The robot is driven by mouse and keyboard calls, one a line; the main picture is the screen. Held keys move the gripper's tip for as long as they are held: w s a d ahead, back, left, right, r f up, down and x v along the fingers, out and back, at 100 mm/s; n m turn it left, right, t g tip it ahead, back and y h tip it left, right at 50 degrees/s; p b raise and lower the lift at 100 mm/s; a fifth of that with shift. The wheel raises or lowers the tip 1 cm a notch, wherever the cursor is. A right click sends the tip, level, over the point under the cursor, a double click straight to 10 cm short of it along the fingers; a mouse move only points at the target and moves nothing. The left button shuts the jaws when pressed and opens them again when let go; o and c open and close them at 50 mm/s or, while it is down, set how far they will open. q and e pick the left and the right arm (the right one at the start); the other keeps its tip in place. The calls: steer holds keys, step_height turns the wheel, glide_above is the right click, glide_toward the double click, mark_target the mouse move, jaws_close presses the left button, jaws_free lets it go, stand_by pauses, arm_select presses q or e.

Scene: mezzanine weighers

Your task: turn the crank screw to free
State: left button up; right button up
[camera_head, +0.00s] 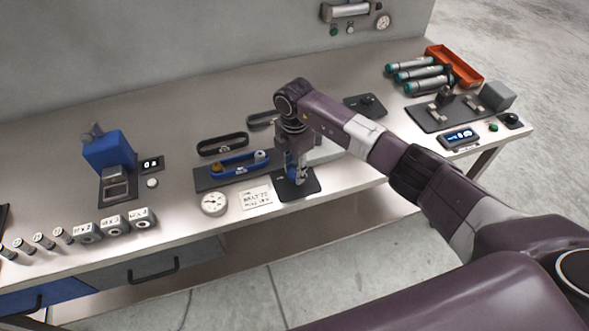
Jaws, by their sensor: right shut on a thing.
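My right gripper (297,177) points down over a small dark plate (290,191) near the front edge of the bench. It is shut on a small part above that plate, which looks like the crank of the screw. The fingers hide most of the crank, so I cannot tell its angle. A blue belt unit (238,168) with an orange-brown pulley and a pale pulley lies just left of the gripper. My left gripper is not in view.
A round dial (214,203) and a printed card (256,197) lie left of the plate. Black belts (222,144) lie behind. Left are a blue machine (108,151) and several weights (114,225). Right are teal-ended cylinders (414,73), an orange tray (455,66) and a fixture plate (428,117).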

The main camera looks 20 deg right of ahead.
steer(key=n+b, duration=0.4)
steer(key=n, duration=0.1)
steer(key=shift+w+f+n+b, duration=0.1)
steer(key=shift+f+n+b, duration=0.05)
steer(key=shift+n+b, duration=0.15)
steer(key=n+b, duration=0.3)
steer(key=shift+n, duration=0.3)
steer(key=n+b, duration=0.3)
steer(key=shift+n, duration=0.4)
steer(key=n+b, duration=0.4)
steer(key=n, duration=0.2)
steer(key=shift+b, duration=0.35)
steer(key=n+b, duration=0.1)
steer(key=n, duration=0.1)
steer(key=n+b, duration=0.1)
steer(key=n, duration=0.1)
steer(key=shift+r+n, duration=0.2)
steer(key=shift+n, duration=0.2)
steer(key=shift+b, duration=0.3)
